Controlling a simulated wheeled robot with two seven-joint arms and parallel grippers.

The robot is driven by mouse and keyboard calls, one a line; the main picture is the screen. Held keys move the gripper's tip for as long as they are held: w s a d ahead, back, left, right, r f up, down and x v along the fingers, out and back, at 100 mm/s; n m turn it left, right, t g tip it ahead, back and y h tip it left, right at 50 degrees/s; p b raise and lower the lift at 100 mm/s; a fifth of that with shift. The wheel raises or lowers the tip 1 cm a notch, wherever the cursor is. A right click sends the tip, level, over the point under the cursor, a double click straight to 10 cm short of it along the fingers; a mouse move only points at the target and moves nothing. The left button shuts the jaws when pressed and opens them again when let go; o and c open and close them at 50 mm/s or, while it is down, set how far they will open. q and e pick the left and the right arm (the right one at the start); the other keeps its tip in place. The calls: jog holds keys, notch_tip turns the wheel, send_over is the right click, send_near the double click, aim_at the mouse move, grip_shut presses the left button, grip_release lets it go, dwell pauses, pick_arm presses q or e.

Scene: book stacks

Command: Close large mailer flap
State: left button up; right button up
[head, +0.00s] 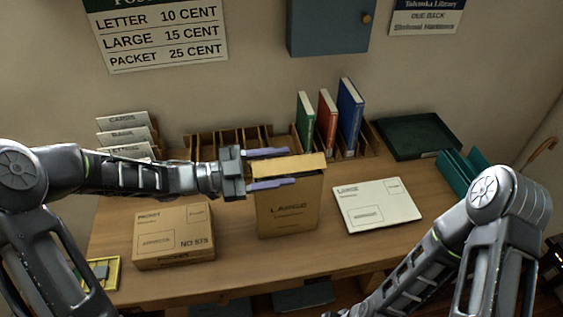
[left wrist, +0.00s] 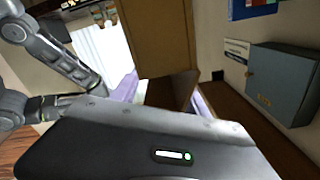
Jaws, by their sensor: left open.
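The large mailer (head: 288,213) is a tan upright packet marked LARGE in the middle of the desk. Its flap (head: 304,163) is the lighter strip along the top; I cannot tell its exact angle. My left gripper (head: 291,166) is open at the mailer's top, one lilac finger behind the flap and one in front. Contact is not clear. In the left wrist view a tan panel of the mailer (left wrist: 158,38) lies between and beyond the fingers. My right arm comes in at the lower right; its gripper is out of the picture.
A packet box (head: 173,235) lies left of the mailer, and a flat white LARGE mailer (head: 377,205) lies right. Behind are a wooden slotted rack (head: 230,142), upright books (head: 349,115) and a dark green tray (head: 417,136). The desk front is clear.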

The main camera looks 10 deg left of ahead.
pick_arm(q)
jog(key=shift+w+d, duration=0.1)
jog(key=shift+d, duration=0.2)
jog(key=shift+f, duration=0.1)
grip_shut()
dwell(0.4)
